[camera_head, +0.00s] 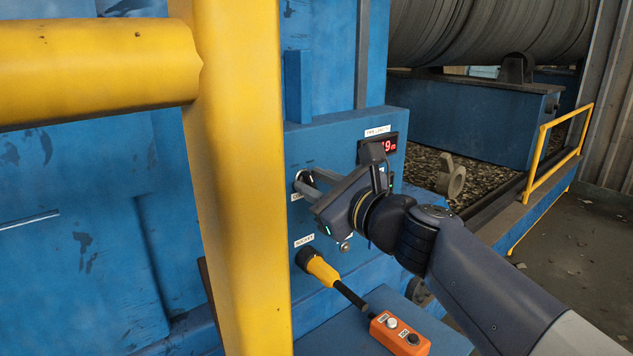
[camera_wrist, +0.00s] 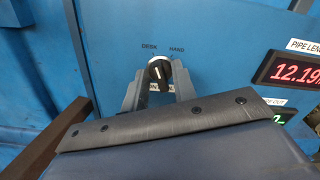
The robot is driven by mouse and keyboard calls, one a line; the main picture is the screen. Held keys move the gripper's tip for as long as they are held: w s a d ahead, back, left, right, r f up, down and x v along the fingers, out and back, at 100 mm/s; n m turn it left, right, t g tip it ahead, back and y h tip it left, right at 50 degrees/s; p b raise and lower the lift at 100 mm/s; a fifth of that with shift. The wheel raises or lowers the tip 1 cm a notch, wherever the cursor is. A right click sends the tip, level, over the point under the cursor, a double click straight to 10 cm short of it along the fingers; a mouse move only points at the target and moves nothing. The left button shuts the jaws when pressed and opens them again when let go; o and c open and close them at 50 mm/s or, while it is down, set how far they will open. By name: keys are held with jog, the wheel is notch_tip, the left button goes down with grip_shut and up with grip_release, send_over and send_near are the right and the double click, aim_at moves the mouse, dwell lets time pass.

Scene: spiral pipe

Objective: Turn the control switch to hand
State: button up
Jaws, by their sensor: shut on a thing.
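The control switch is a round black knob (camera_wrist: 159,70) with a white pointer mark, on the blue panel in the wrist view. Above it are the labels DESK on the left and HAND on the right. The white mark points roughly upward; I cannot tell exactly which label it faces. My gripper (camera_wrist: 158,82) has one grey finger on each side of the knob and is shut on it. In the head view my gripper (camera_head: 304,185) reaches the panel from the right, and its fingers and body hide most of the switch.
A thick yellow post and rail (camera_head: 235,180) stand close left of my gripper. Below it, a yellow plug (camera_head: 320,268) in the panel socket leads by cable to an orange pendant (camera_head: 399,334). A red digital display (camera_head: 387,146) sits just above right, partly hidden by my gripper.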

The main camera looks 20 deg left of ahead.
jog(key=m+p, duration=0.2)
jog(key=m, duration=0.4)
jog(key=shift+w+r+p, duration=0.1)
jog(key=shift+p, duration=0.25)
jog(key=m+p, duration=0.2)
jog(key=m, duration=0.2)
jog(key=shift+d, duration=0.1)
jog(key=shift+f+m, duration=0.2)
jog(key=shift+m, duration=0.2)
jog(key=o, duration=0.6)
jog(key=shift+o, duration=0.2)
jog(key=shift+d, duration=0.15)
jog(key=b+v, duration=0.1)
jog(key=v, duration=0.9)
jog(key=shift+d, duration=0.2)
